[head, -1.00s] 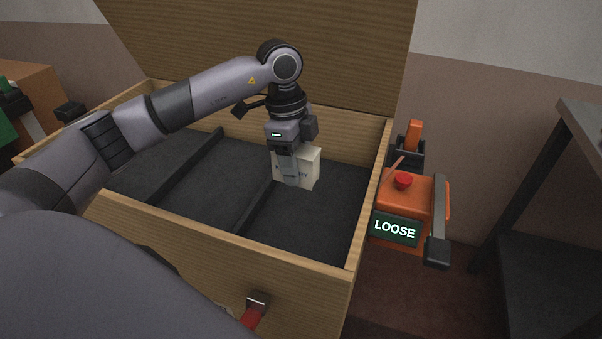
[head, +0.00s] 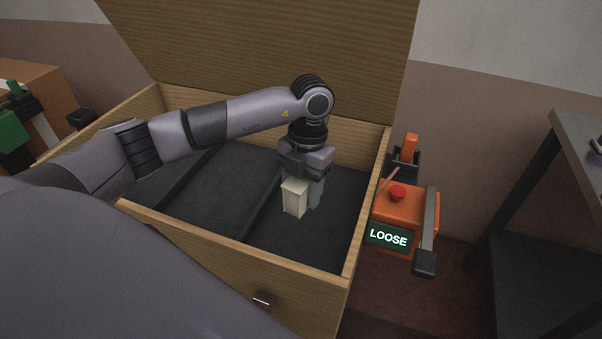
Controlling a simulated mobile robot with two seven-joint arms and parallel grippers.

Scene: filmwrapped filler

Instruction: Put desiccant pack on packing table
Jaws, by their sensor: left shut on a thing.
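The desiccant pack (head: 295,199) is a small off-white block in the head view, inside the wooden crate. My left gripper (head: 304,192) reaches down into the crate and is shut on the pack. The pack is upright, in the right part of the crate; I cannot tell whether its bottom touches the dark floor. A dark table (head: 574,136), perhaps the packing table, shows only in part at the right edge. My right gripper is not in view.
The wooden crate (head: 225,261) has a raised lid (head: 250,45) behind and low dividers on its dark floor. An orange device (head: 408,208) with a red button and a LOOSE sign stands right of it. A brown box (head: 48,88) is at the far left.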

